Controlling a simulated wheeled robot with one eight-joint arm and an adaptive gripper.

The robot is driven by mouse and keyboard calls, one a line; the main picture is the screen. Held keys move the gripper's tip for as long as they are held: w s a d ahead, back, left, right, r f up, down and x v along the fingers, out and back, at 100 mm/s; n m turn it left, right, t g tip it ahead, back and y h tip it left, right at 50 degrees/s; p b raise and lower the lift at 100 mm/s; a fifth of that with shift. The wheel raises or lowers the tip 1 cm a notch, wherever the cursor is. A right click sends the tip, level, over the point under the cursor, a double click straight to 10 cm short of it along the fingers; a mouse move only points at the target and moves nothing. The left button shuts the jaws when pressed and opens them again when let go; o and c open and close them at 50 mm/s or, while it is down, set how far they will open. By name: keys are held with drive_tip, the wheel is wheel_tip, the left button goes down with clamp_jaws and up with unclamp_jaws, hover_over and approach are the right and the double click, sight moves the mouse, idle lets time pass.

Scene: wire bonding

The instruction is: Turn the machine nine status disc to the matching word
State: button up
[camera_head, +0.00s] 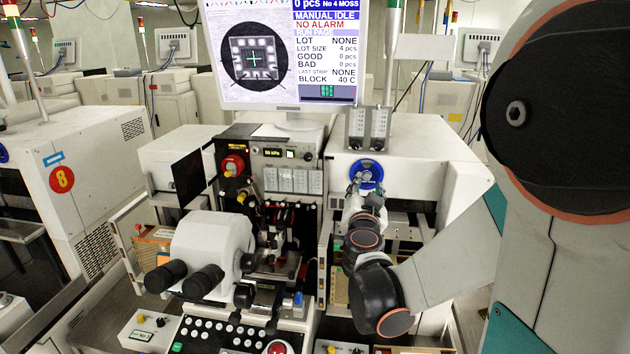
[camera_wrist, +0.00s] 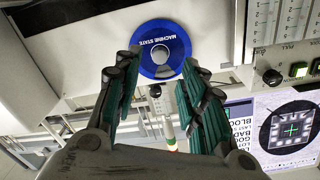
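The round blue status disc (camera_head: 366,170) is on the white front panel of the machine, right of centre in the head view. In the wrist view the blue disc (camera_wrist: 150,35) bears the white words "MACHINE STATE", which appear upside down and tilted, and has a pale opening near its middle. No status word is readable in that opening. My gripper (camera_wrist: 158,68) is open, with one finger to each side of the disc's lower part in the wrist view; contact cannot be told. In the head view my gripper (camera_head: 366,187) partly covers the disc's lower edge. The monitor (camera_head: 290,50) reads "MANUAL IDLE" and "NO ALARM".
A microscope (camera_head: 212,248) and a button panel (camera_head: 222,334) stand left of my arm. A grey gauge box (camera_head: 368,128) sits above the disc. A neighbouring machine (camera_head: 75,160) with a red "8" disc is at the left.

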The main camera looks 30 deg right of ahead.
sight(366, 178)
drive_tip(key=x, duration=0.5)
drive_tip(key=shift+w+d+b, duration=0.2)
drive_tip(key=shift+b, duration=0.15)
drive_tip(key=shift+c, duration=0.3)
clamp_jaws()
